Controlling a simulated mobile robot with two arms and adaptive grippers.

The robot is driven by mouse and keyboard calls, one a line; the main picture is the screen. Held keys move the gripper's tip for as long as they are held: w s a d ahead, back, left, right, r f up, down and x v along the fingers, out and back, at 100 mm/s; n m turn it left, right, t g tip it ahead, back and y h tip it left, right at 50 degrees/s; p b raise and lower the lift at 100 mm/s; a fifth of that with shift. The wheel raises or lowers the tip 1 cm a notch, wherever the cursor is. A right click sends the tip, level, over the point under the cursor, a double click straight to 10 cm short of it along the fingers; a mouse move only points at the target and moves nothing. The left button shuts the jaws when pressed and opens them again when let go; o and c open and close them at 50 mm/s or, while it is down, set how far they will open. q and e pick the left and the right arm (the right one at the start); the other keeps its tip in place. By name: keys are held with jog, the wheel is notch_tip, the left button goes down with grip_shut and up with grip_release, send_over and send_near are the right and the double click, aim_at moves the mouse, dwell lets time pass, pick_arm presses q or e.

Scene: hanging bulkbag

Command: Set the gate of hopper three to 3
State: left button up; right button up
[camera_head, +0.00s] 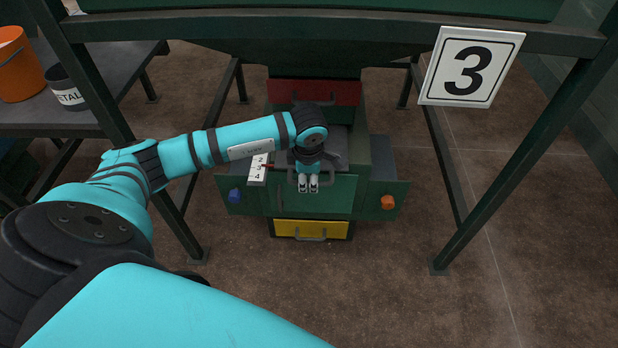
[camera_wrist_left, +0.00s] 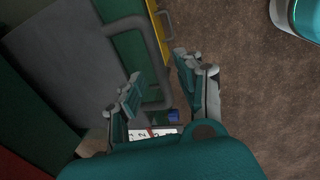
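Hopper three carries a white sign (camera_head: 471,67) with a black 3. Under it is the gate, with a green front (camera_head: 335,198) and a grey tube handle. My left gripper (camera_head: 308,184) points down at the handle. In the left wrist view its fingers (camera_wrist_left: 163,88) are apart, with the grey handle (camera_wrist_left: 161,60) between them; I cannot tell whether they touch it. My right gripper is out of view.
A blue knob (camera_head: 235,196) and an orange knob (camera_head: 388,202) flank the gate front. A yellow drawer (camera_head: 311,229) is below and a red panel (camera_head: 345,93) behind. Green frame legs stand on both sides. An orange bucket (camera_head: 18,66) stands on a table at left.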

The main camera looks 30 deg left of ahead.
pick_arm(q)
notch_tip(320, 180, up, 11)
jog(key=s+d, duration=0.1)
jog(key=s, duration=0.1)
jog(key=shift+d, duration=0.15)
dwell(0.4)
